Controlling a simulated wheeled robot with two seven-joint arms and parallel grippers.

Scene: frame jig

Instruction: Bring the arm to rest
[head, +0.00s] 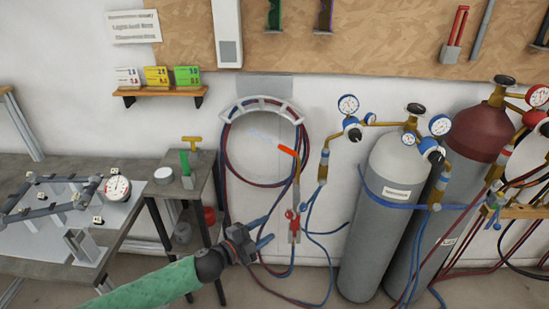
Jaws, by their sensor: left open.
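My left arm, in a green sleeve, reaches in from the bottom left. Nothing shows between the fingers. It is in front of the wall, just left of a hanging torch (296,190) with a red valve and an orange glowing tip, and it overlaps the hoses there in the picture. I cannot tell whether it touches them. My right gripper is not in view.
A frame jig (50,195) with a round dial gauge (117,187) sits on the left table (125,232). A small stand (190,192) is beside it. A hose rack (262,104) hangs on the wall. Gas cylinders (380,225) with regulators and hoses fill the right.

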